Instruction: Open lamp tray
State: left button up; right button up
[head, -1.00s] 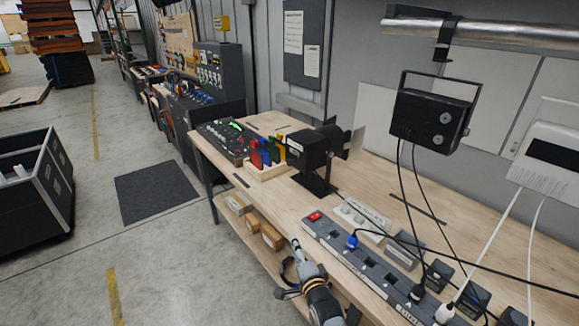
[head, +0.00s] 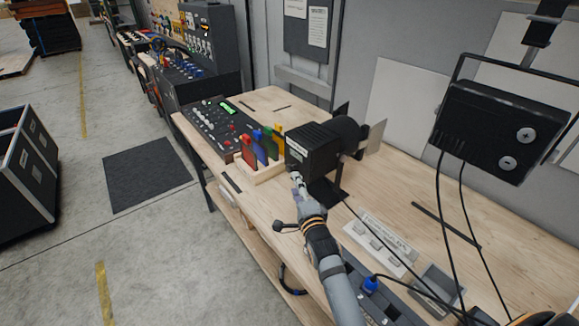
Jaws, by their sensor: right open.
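The lamp (head: 318,148) is a black box-shaped stage light with metal flaps at its far end, standing on a dark base on the wooden bench. A pale label shows on its near end face. I cannot make out a separate tray on it. My right gripper (head: 297,179) is open, at the lower edge of that near face. Whether its fingers touch the lamp I cannot tell. My left gripper is not in view.
Coloured cards (head: 262,146) stand in a wooden rack (head: 262,172) left of the lamp, with a mixing console (head: 214,128) beyond. A power strip (head: 385,308), cables and a hanging black floodlight (head: 497,130) are at right. The bench (head: 400,195) right of the lamp is partly clear.

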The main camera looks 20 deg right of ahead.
aim_at(289, 172)
jog(key=w, duration=0.4)
jog(key=shift+w+d, duration=0.15)
jog(key=shift+w, duration=0.15)
jog(key=w, duration=0.4)
jog(key=shift+w+d+f, duration=0.1)
jog(key=shift+d+f, duration=0.05)
jog(key=shift+f, duration=0.15)
jog(key=shift+w+r, duration=0.1)
jog(key=shift+c, duration=1.1)
jog(key=c, duration=0.7)
grip_shut()
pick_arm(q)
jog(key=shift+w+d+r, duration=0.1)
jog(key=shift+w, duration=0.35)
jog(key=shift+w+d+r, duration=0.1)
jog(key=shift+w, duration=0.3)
